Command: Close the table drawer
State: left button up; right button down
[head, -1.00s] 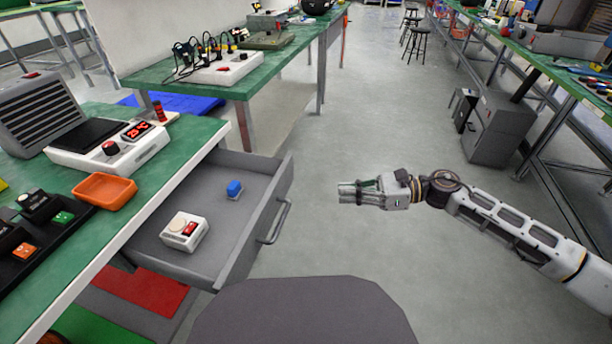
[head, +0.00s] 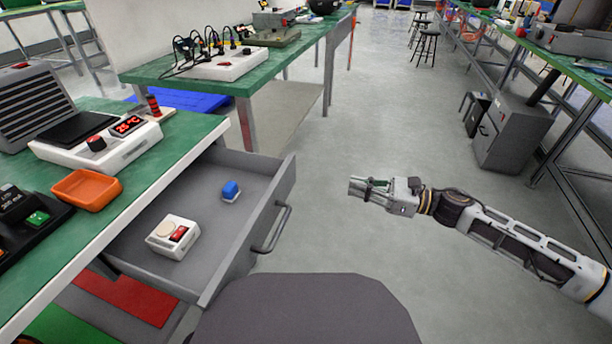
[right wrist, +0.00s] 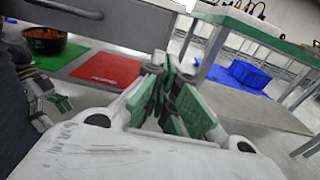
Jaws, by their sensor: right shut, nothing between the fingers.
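The grey table drawer (head: 262,205) stands pulled out from under the green-topped table (head: 160,165) at the left of the head view. Its bar handle (head: 273,229) is on the front panel, facing right. Inside lie a white box with a red switch (head: 172,237) and a small blue object (head: 231,191). My right gripper (head: 352,186) is shut and empty, to the right of the handle and apart from it, pointing left. In the right wrist view the fingers (right wrist: 165,95) are together, and the drawer's edge seems to show at top left.
An orange tray (head: 86,190), a white device with a red display (head: 100,145) and a black holder stand on the tabletop. A second green bench (head: 240,85) is behind. A grey cabinet (head: 512,132) stands at right. The floor between is clear.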

jog(key=shift+a, duration=0.1)
jog(key=p, duration=0.4)
send_near(295, 174)
jog(key=x, duration=0.4)
jog(key=shift+w+a, duration=0.1)
jog(key=shift+w, duration=0.1)
pick_arm(q)
jog(key=shift+s+a+r+y, duration=0.15)
jog(key=shift+a+r+y, duration=0.05)
jog(key=shift+r, duration=0.75)
jog(key=shift+s+a+r+y, duration=0.1)
jog(key=shift+a+r+y, duration=0.1)
jog(key=shift+r, duration=0.75)
pick_arm(e)
jog(key=shift+x, duration=1.4)
